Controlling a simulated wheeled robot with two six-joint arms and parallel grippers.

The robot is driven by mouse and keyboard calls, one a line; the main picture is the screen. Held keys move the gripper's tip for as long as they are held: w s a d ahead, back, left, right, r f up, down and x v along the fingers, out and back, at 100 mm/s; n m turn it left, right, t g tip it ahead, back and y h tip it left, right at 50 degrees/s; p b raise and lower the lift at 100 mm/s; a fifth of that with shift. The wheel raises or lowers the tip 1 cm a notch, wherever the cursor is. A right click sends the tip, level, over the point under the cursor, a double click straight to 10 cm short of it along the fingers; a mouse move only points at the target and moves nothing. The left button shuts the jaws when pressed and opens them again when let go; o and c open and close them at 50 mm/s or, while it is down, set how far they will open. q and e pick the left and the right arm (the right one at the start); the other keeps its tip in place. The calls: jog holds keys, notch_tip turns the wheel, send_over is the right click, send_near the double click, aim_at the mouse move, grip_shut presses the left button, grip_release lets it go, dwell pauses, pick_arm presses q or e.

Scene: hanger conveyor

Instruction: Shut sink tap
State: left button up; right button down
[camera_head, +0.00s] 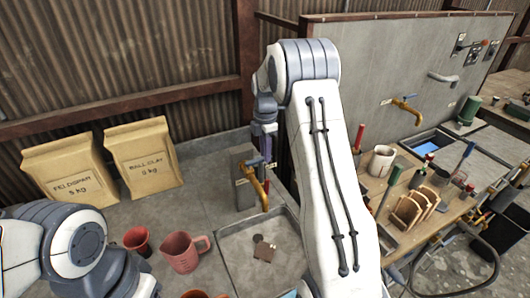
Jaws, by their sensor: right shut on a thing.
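The sink tap (259,187) is a yellow-brass spout on a grey post, curving down over the sink (226,240). Its blue lever (252,163) is at the top. My right gripper (266,156) points down at the tap and is shut on the blue lever; its fingertips are small here and partly hidden. My right arm rises from below and covers the right side of the sink. My left arm shows only as a link at lower left; its gripper is out of view.
Feldspar (69,177) and ball clay (145,162) bags stand against the back wall. A red cup (137,240) and a pink jug (184,252) stand left of the sink. A second tap (404,106) is on the grey panel at right, above a cluttered wooden bench.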

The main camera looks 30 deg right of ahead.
jog(key=shift+w+a, duration=0.1)
jog(key=c, duration=0.8)
grip_release()
jog(key=shift+o, duration=0.2)
jog(key=shift+r, duration=0.25)
notch_tip(320, 180, up, 10)
jog(key=b, duration=0.2)
jog(key=shift+b, duration=0.4)
